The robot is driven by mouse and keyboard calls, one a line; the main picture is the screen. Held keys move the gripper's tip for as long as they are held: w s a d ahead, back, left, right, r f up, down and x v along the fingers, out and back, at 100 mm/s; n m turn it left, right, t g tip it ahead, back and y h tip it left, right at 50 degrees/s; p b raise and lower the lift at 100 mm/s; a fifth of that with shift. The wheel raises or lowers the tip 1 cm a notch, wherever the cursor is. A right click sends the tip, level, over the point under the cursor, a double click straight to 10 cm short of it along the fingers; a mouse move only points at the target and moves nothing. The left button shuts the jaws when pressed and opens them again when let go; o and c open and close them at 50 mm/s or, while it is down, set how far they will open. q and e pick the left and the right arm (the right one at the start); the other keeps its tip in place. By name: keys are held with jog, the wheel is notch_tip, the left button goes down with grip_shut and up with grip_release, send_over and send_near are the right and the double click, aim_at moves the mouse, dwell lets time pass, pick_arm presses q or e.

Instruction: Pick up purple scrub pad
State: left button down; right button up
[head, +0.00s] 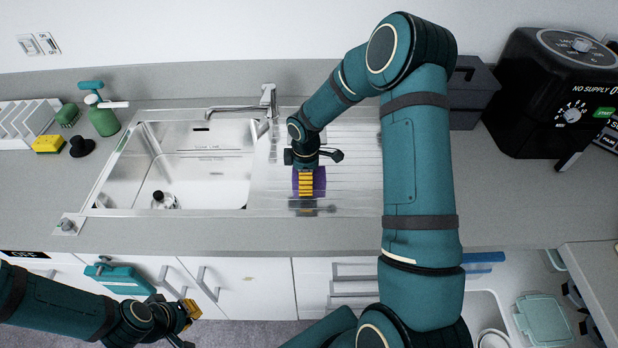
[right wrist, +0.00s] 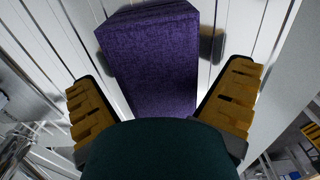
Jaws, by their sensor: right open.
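The purple scrub pad (head: 320,180) lies on the ribbed steel drainboard to the right of the sink basin. In the right wrist view the pad (right wrist: 150,60) is a purple block standing out beyond the palm, between the two yellow-padded fingers. My right gripper (head: 306,184) points down over the pad and hides part of it in the head view. It is open, with a gap showing between each finger and the pad. My left gripper (head: 190,313) hangs low in front of the cabinets, away from the pad; its finger gap is not clear.
The sink basin (head: 222,170) with its faucet (head: 268,100) is left of the drainboard. A green spray bottle (head: 104,118), a yellow sponge (head: 48,144) and a white rack (head: 25,121) stand at the left. A black appliance (head: 535,100) and a dark box (head: 470,95) stand at the right.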

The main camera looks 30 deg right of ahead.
jog(key=c, duration=1.1)
jog(key=shift+c, duration=0.2)
notch_tip(320, 180, up, 10)
jog(key=shift+p, duration=0.3)
jog(key=o, duration=0.5)
jog(key=c, duration=0.5)
jog(key=shift+a+f, duration=0.1)
jog(key=shift+f, duration=0.05)
